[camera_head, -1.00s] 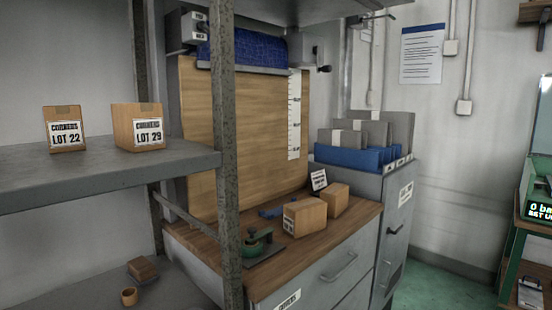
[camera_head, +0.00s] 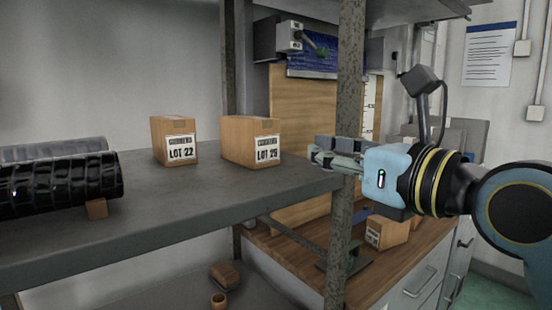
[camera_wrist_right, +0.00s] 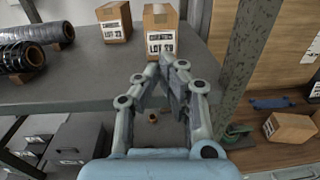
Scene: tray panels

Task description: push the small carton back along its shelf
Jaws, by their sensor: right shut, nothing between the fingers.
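Two brown cartons with white labels stand upright on the grey shelf (camera_head: 150,215). The left, narrower carton (camera_head: 158,140) reads LOT 22. The right carton (camera_head: 236,138) has a similar LOT label; in the right wrist view it (camera_wrist_right: 161,22) is just beyond the fingertips. My right gripper (camera_head: 322,157) is shut and empty, at the right end of the shelf, apart from the right carton in the head view. Its shut fingers also show in the right wrist view (camera_wrist_right: 168,62); contact with the carton cannot be told there. My left gripper is not in view.
Black rolls (camera_head: 60,185) lie at the shelf's left with a small brown block (camera_head: 97,208) in front. A metal upright post (camera_head: 348,80) stands at the shelf's right end, close to my right gripper. A wooden counter (camera_head: 300,262) with a carton (camera_head: 388,232) is beyond it.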

